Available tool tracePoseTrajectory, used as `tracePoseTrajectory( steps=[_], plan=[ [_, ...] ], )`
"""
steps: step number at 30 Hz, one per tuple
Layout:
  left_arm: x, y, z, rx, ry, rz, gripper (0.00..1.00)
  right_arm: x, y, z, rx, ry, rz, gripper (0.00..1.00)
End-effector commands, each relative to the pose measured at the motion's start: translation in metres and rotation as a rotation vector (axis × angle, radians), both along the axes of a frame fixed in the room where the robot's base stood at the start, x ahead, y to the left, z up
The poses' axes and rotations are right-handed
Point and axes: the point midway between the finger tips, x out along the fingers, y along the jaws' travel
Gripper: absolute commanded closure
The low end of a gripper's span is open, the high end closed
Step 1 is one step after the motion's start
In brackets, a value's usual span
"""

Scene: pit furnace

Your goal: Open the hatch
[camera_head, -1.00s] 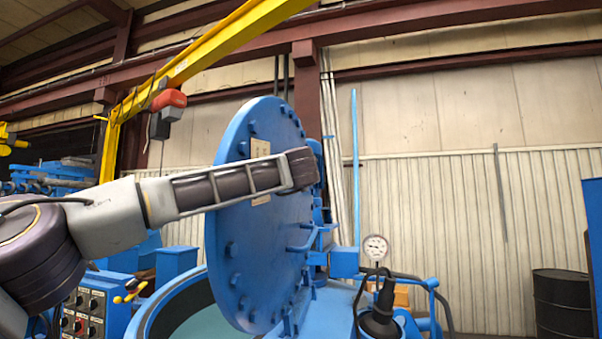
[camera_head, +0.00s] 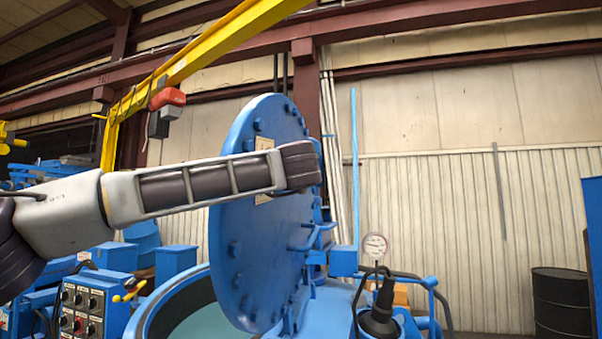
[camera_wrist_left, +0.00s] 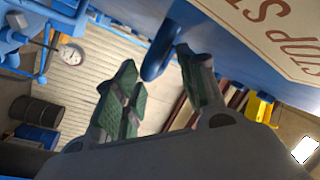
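The hatch (camera_head: 260,225) is a large round blue lid with bolts around its rim. It stands nearly upright above the round blue vessel (camera_head: 160,310), whose mouth is uncovered. My left arm crosses in front of the lid, and its wrist hides the gripper in the head view. In the left wrist view, my left gripper (camera_wrist_left: 157,62) has its two green-padded fingers apart. A blue curved handle (camera_wrist_left: 158,55) shows between the fingertips, with no clear grip on it. The lid's face with a sign (camera_wrist_left: 275,30) fills the upper right there. My right gripper is not in view.
A pressure gauge (camera_head: 375,246) and blue piping stand right of the vessel. A control box (camera_head: 88,308) is at lower left. A black drum (camera_head: 562,300) stands far right. A yellow crane beam (camera_head: 215,45) passes overhead.

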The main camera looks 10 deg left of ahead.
Motion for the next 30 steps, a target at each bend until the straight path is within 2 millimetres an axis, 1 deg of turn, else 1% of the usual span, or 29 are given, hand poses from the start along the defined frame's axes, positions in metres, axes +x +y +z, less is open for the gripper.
tracePoseTrajectory(
  steps=[1,6,20,30],
  plan=[
    [-0.004,0.001,0.002,-0.001,-0.004,0.000,0.62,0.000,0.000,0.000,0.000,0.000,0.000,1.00],
    [-0.009,-0.001,0.001,0.000,-0.004,0.001,0.62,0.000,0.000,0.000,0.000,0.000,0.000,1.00],
    [-0.010,-0.002,0.000,0.000,-0.002,0.001,0.62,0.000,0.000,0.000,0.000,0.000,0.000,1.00],
    [-0.022,-0.006,-0.004,0.001,-0.003,-0.001,0.62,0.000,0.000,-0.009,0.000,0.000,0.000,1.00]
  ],
)
